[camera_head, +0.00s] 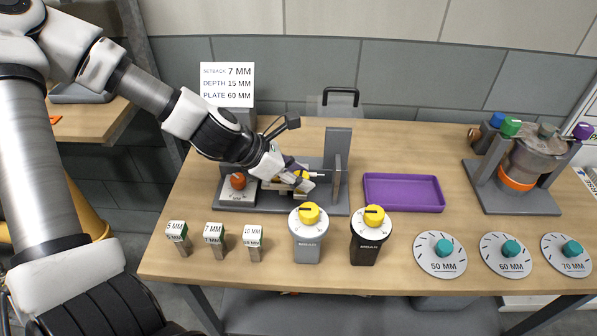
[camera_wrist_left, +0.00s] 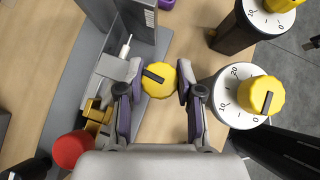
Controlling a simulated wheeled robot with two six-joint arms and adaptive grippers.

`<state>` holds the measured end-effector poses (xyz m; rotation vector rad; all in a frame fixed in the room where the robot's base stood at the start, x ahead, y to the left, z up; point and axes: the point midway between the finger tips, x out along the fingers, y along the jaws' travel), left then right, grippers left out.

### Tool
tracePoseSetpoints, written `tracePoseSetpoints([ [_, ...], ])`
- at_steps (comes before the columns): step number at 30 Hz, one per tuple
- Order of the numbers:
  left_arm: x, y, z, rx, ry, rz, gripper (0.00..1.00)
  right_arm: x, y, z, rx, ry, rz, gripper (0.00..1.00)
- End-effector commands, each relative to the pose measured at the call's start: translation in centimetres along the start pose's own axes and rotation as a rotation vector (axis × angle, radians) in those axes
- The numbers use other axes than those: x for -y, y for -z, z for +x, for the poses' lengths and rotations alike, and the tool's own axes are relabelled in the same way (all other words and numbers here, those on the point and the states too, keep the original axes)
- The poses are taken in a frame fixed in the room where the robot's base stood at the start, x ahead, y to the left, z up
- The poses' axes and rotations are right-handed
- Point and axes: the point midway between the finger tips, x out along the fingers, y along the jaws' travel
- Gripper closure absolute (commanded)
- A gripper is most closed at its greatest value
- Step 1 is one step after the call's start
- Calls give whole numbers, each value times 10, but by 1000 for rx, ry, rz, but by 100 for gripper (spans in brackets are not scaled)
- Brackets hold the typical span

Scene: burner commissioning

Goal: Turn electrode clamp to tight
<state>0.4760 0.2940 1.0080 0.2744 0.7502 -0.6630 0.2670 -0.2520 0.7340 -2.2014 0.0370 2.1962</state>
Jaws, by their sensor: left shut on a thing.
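The electrode clamp is a yellow knob (camera_wrist_left: 159,80) with a black bar on top. It sits on the grey fixture (camera_head: 235,199) at the middle of the table. My left gripper (camera_head: 297,177) reaches down over the fixture, and its fingers (camera_wrist_left: 156,84) are shut on the knob from both sides. In the left wrist view the black bar lies slightly slanted. The knob also shows partly in the head view (camera_head: 303,176), mostly covered by the gripper. A thin white electrode rod (camera_wrist_left: 125,46) lies beside the knob and points to the upright plate (camera_wrist_left: 139,20). My right gripper is not in view.
A red knob (camera_head: 238,181) is on the fixture's left end. Two yellow-dialled canisters (camera_head: 307,243) (camera_head: 367,247) stand close in front. A purple tray (camera_head: 403,192) is to the right. Labelled blocks (camera_head: 214,240) and teal-knobbed discs (camera_head: 440,262) line the front edge.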

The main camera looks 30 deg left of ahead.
Motion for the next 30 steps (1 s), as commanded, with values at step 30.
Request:
tracePoseSetpoints([
  [30,0,1,0,-5,628,627,99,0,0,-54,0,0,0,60],
])
